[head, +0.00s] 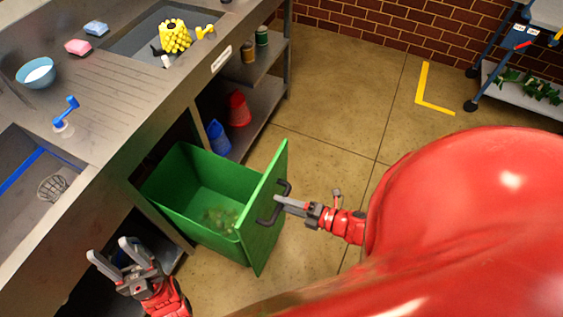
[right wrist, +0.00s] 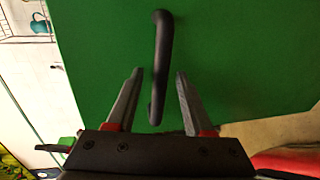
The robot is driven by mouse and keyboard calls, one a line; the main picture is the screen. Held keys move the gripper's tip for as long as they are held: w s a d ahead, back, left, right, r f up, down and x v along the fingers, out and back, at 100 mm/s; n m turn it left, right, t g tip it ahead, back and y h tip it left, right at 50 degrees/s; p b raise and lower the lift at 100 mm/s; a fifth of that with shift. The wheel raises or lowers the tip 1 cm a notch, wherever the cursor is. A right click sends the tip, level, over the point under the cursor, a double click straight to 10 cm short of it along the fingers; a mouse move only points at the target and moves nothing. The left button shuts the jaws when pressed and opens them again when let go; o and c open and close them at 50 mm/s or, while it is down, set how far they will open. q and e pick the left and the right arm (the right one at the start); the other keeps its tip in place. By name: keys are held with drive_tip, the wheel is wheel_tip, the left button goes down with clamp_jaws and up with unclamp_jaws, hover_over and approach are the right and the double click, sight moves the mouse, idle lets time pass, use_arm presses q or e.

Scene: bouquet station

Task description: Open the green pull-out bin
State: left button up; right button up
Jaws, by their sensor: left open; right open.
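The green pull-out bin (head: 205,182) stands pulled out from under the metal counter in the head view. Some greenish-brown scraps lie inside it. Its green front panel (head: 265,215) carries a dark bar handle (head: 274,202), which also shows in the right wrist view (right wrist: 161,65). My right gripper (head: 281,201) is at the handle; in the right wrist view (right wrist: 156,85) its open fingers stand on either side of the bar, with gaps visible. My left gripper (head: 112,255) is open and empty, beside the counter's front edge, left of the bin.
A lower shelf holds a red bucket (head: 238,109) and a blue bucket (head: 218,138). A cart (head: 520,85) stands at the back right. Floor beyond the bin is clear.

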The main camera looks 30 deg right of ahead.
drive_tip(key=v, duration=1.6)
drive_tip(key=shift+s+p, duration=0.2)
drive_tip(key=shift+p, duration=0.15)
drive_tip(key=shift+d, duration=0.1)
